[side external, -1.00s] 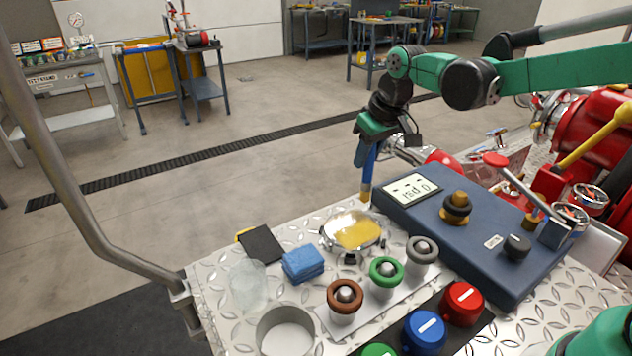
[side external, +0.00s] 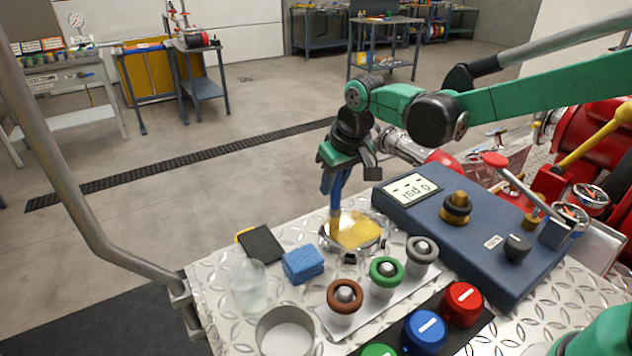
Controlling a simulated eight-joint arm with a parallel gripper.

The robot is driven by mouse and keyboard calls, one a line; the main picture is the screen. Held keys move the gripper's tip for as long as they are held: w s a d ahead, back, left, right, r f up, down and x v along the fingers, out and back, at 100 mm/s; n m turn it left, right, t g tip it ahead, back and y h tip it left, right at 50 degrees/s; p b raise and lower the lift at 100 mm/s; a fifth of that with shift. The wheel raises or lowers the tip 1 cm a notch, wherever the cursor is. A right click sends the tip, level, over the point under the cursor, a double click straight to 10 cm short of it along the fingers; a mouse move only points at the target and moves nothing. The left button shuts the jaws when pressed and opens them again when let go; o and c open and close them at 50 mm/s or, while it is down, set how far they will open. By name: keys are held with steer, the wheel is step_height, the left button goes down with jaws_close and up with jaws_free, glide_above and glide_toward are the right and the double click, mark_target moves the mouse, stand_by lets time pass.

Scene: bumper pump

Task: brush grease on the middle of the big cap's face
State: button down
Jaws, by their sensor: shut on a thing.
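My gripper (side external: 337,172) is shut on a blue-handled brush (side external: 337,192), held nearly upright with its bristles down. The bristle end is at the left part of a round, shiny metal piece (side external: 352,254) with a yellow, grease-like patch (side external: 358,231) on it. I cannot tell whether the bristles touch it, or whether this piece is the big cap or a grease dish. Three knob-like caps, red (side external: 463,303), blue (side external: 424,331) and green (side external: 380,351), lie at the front; the green one is cut off by the frame.
Fittings with brown (side external: 345,296), green (side external: 386,272) and grey (side external: 422,250) rings stand on a pale strip. A blue sponge (side external: 303,264), a black pad (side external: 261,244), a clear jar (side external: 249,288) and an empty metal cup (side external: 285,334) are left. A blue gauge box (side external: 480,240) stands right.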

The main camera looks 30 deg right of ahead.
steer(key=shift+d, duration=3.4)
step_height(320, 180, up, 8)
steer(key=shift+a+f, duration=0.1)
